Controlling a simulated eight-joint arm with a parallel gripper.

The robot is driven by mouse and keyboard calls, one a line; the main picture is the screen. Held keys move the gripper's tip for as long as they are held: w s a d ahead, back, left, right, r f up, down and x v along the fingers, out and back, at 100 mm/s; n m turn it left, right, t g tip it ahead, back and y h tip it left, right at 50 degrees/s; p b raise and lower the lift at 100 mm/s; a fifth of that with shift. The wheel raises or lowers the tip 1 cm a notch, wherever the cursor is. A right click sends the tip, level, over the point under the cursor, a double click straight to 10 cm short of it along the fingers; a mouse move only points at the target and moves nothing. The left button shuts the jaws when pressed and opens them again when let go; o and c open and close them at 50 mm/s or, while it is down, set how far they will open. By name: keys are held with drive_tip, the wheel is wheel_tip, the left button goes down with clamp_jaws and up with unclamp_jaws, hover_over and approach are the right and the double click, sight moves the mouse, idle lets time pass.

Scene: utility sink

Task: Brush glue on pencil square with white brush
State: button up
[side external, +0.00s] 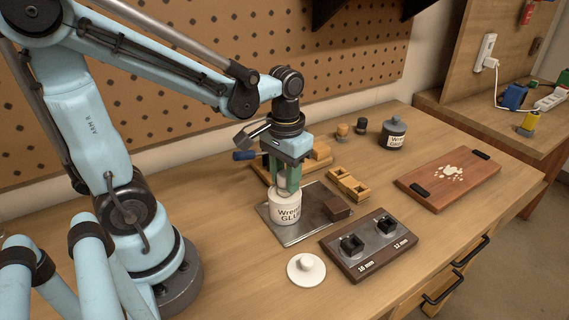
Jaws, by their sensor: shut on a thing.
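My gripper (281,187) points straight down over the glue jar (286,209), a white pot with dark lettering. Its green fingers are shut on a narrow white piece (282,183) at the jar's top, which looks like the white brush. Its lower end is hidden, so I cannot tell how deep it sits in the jar. The jar stands upright on a grey metal plate (292,238). A white round lid with a knob (306,269) lies on the bench in front of the plate. I cannot make out a pencil square.
Wooden pieces (348,184) lie behind. A reddish board with pale spots (449,182) and a grey jar (394,133) are further right.

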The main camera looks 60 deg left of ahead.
sight(285, 173)
idle(0.3)
drive_tip(key=shift+r, duration=3.5)
